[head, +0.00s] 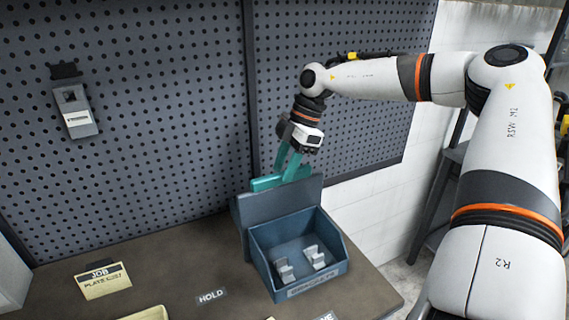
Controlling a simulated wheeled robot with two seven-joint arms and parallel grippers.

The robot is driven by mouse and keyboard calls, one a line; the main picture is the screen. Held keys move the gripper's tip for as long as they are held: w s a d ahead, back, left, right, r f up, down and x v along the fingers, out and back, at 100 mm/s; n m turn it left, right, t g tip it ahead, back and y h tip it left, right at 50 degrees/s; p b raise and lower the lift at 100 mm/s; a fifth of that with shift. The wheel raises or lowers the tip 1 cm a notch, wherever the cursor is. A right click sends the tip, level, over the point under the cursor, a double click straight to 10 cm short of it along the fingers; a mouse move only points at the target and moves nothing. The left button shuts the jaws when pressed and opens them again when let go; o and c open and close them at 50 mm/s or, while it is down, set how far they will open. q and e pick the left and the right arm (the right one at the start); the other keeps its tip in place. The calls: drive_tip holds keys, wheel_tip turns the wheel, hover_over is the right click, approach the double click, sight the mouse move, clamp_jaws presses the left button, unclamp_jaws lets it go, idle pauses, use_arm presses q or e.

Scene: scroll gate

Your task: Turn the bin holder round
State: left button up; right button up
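A blue-grey open bin (262,262) stands on the table with its labelled front towards me, and several small light parts lie in it. A taller blue-grey upright panel (283,203) rises directly behind it; I take this panel and bin to be the bin holder. My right gripper (283,176) comes down from above, just behind the panel's top edge. Its teal fingers slant downward, and their lower ends are partly hidden by the panel. I cannot tell whether they touch or hold anything. My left gripper is not in view.
A pegboard wall (170,110) stands close behind, with a small grey labelled device (76,110) mounted on it. A yellow job card (103,281) and a HOLD label (211,296) lie on the table (170,265). The table's right edge is near the bin.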

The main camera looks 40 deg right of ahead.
drive_tip(key=shift+a+f, duration=0.1)
drive_tip(key=shift+f, duration=0.2)
clamp_jaws()
drive_tip(key=shift+r, duration=0.1)
